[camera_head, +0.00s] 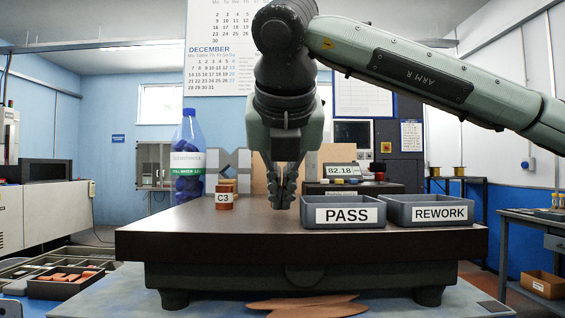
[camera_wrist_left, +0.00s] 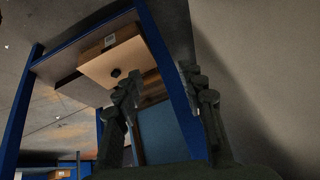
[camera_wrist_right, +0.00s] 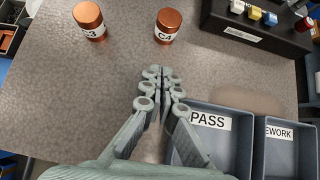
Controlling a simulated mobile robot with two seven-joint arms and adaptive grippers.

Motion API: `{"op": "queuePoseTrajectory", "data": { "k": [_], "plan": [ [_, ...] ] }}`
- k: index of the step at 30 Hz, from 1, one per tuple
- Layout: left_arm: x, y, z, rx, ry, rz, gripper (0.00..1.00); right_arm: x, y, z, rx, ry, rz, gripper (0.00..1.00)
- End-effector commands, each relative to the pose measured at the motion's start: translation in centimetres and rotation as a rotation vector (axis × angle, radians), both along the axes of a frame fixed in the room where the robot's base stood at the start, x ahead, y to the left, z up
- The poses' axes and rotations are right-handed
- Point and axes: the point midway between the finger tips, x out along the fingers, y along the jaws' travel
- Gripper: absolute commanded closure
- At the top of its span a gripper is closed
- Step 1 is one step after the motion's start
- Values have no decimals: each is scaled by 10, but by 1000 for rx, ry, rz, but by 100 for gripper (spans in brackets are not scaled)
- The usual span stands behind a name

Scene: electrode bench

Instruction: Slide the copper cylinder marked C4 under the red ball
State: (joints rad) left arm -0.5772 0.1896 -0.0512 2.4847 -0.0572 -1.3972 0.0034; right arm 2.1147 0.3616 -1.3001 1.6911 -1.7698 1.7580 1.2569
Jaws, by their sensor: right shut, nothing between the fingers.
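The copper cylinder marked C4 (camera_wrist_right: 167,26) stands on the dark bench plate in the right wrist view, beyond my right fingertips and apart from them. In the head view I cannot make it out; my right gripper seems to cover it. My right gripper (camera_head: 284,205) points down over the plate, shut and empty; it also shows in the right wrist view (camera_wrist_right: 161,72). A small red knob (camera_head: 379,167), perhaps the red ball, sits at the right of the display instrument (camera_head: 342,171). My left gripper (camera_wrist_left: 165,92) is open and empty, away from the bench.
A copper cylinder marked C3 (camera_head: 224,200) stands left of my right gripper. Grey PASS (camera_head: 344,222) and REWORK (camera_head: 430,221) trays stand at the right. A blue-capped bottle (camera_head: 188,160) stands at the back left. The plate's front left is clear.

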Motion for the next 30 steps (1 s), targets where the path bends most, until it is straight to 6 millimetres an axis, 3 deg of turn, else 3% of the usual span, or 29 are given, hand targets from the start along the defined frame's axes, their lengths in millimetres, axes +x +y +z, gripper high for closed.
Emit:
{"op": "queuePoseTrajectory", "data": {
  "k": [3, 10, 23, 30],
  "plan": [
    [-19, 15, -3, 28, 87, 33, 60, 14, 0, 4, 2, -1, -2, 100],
    [-38, 27, -10, 51, 177, 66, 60, 33, 1, 3, 3, 0, 0, 100],
    [-41, 30, -12, 55, 192, 72, 60, 38, 2, 3, 2, -1, 1, 100],
    [-41, 30, -16, 55, 194, 71, 60, 77, 3, 1, 4, 1, -3, 100]
  ]
}}
